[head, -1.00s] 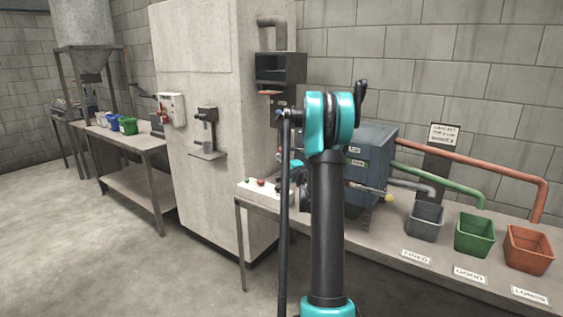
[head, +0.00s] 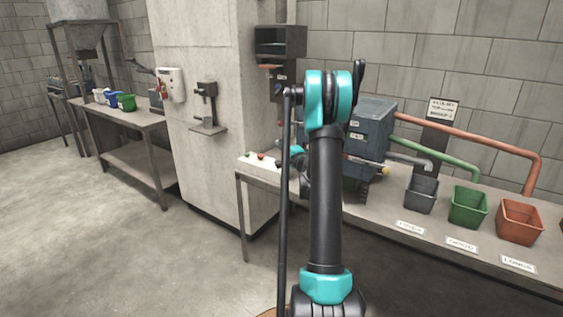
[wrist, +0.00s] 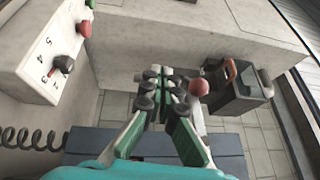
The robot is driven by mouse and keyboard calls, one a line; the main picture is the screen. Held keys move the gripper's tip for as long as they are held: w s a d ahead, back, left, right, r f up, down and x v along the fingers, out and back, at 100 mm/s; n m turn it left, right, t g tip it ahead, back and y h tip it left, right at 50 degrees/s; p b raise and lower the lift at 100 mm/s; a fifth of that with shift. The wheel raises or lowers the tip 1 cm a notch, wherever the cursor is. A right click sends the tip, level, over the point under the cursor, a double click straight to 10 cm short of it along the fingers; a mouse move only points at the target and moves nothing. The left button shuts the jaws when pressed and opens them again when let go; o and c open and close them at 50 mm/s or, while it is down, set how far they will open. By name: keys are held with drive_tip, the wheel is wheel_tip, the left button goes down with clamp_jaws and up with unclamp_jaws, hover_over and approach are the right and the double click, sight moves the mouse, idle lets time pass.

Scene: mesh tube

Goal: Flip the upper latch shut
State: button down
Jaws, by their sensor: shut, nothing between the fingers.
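The blue-grey box machine (head: 372,130) stands on the bench in the head view, partly hidden behind my arm. Small pale labels are on its face. Its blue-grey top edge (wrist: 235,140) also shows low in the wrist view. I cannot clearly make out the upper latch. A red ball knob (wrist: 198,88) on a pale stem is just right of my gripper in the wrist view; I cannot tell whether it belongs to the latch. My gripper (wrist: 160,83) is shut and empty, its dark-padded fingertips together. In the head view my arm hides the fingers.
A control panel (wrist: 40,50) with a numbered dial and red button is left of my gripper. A dark box (wrist: 236,92) is at right. Grey (head: 421,194), green (head: 468,207) and orange (head: 519,221) bins stand on the bench's right. Floor at left is clear.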

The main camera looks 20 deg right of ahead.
drive_tip(key=s+a+f, duration=0.1)
drive_tip(key=s+f, duration=0.3)
drive_tip(key=f, duration=0.3)
drive_tip(key=shift+s, duration=0.4)
drive_tip(key=s+a+r+n+g+y, duration=0.1)
drive_tip(key=s+a+n+g+y, duration=0.2)
drive_tip(key=s+a+n+g, duration=1)
drive_tip(key=s+f+n+h, duration=0.1)
drive_tip(key=s+f+h, duration=0.2)
drive_tip(key=s, duration=1.2)
drive_tip(key=s+a+f+n+g+h, duration=0.1)
drive_tip(key=s+f, duration=0.4)
drive_tip(key=s, duration=1)
drive_tip(key=shift+a+n+g+h, duration=0.2)
drive_tip(key=shift+n+g+h, duration=0.1)
drive_tip(key=shift+n+h, duration=0.65)
drive_tip(key=shift+f, duration=0.1)
